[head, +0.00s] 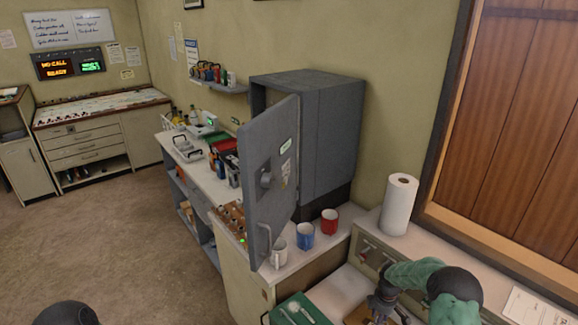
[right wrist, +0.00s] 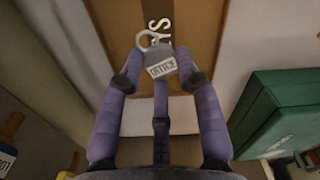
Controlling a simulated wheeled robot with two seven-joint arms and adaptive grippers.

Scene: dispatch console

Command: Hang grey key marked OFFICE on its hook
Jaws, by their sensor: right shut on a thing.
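In the right wrist view, a grey key piece (right wrist: 160,68) with a ring at its top and a white label reading OFFICE sits between the fingertips of my right gripper (right wrist: 158,80). The gripper is shut on it. Behind it is a brown board (right wrist: 185,15) with white letters, of which "YS" shows. In the head view my right gripper (head: 383,300) is low at the right, over a brown surface; the key cannot be made out there. I cannot make out the OFFICE hook in either view. My left gripper is not in view.
A green case (right wrist: 275,110) lies right of the gripper in the right wrist view. A grey cabinet (head: 320,130) has its door (head: 270,160) swung open. Mugs, including a blue mug (head: 305,235), and a paper roll (head: 398,205) stand on the counter. Floor (head: 110,240) is clear at left.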

